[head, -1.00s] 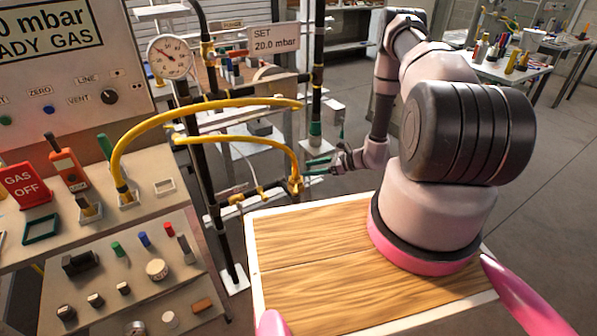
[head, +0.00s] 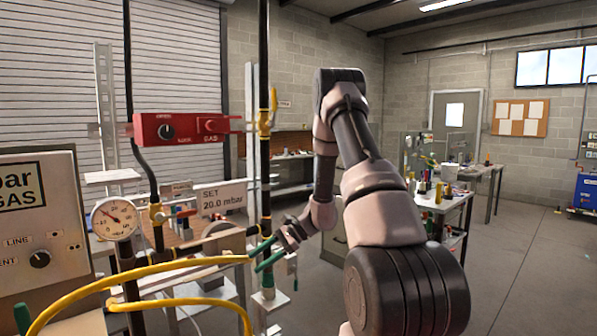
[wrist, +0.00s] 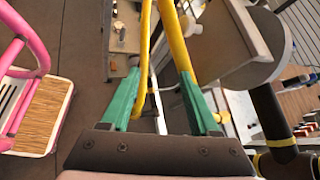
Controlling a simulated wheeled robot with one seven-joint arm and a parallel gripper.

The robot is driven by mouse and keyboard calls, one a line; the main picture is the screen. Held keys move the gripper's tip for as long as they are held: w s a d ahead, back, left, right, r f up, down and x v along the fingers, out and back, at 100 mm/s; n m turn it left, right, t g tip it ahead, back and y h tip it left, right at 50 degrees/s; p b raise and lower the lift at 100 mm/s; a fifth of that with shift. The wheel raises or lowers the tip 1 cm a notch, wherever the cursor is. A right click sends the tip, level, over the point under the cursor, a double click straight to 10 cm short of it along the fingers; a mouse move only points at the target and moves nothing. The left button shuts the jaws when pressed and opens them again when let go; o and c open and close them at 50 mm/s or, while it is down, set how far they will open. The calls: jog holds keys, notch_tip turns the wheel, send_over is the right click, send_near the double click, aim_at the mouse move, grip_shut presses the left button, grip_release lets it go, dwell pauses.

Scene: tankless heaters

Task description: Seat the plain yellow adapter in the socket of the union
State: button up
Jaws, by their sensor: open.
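My gripper (head: 263,254) is open, its two green fingers pointing left beside the black vertical pipe in the head view. In the wrist view my gripper (wrist: 160,78) has its fingers apart, with yellow hose passing beyond and between them in the picture; I cannot tell whether they touch it. The upper yellow hose (head: 150,268) ends close to the fingertips in the head view. It also shows in the wrist view (wrist: 177,40). I cannot single out the plain yellow adapter or the union's socket for certain in either view.
The black pipe (head: 265,170) stands close to my fingers. A pressure gauge (head: 114,219), a red gas box (head: 180,128) and a "SET 20.0 mbar" sign (head: 222,197) crowd the left. A lower yellow hose (head: 190,303) curves below. The floor at right (head: 530,240) is open.

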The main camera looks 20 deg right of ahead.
jog(key=s+a+r+n+h, duration=0.2)
jog(key=s+r+n, duration=0.25)
jog(key=r, duration=0.75)
jog(key=s+d+r+n+t+h, duration=0.1)
jog(key=s+r+n+t+h, duration=0.1)
jog(key=s+r, duration=0.8)
jog(key=s+d+r+n+t+h, duration=0.2)
jog(key=s+r+n+h, duration=0.3)
jog(key=s+r, duration=0.5)
jog(key=shift+s+d+r+t, duration=0.15)
jog(key=shift+s+d+t, duration=0.15)
jog(key=shift+s+t, duration=0.35)
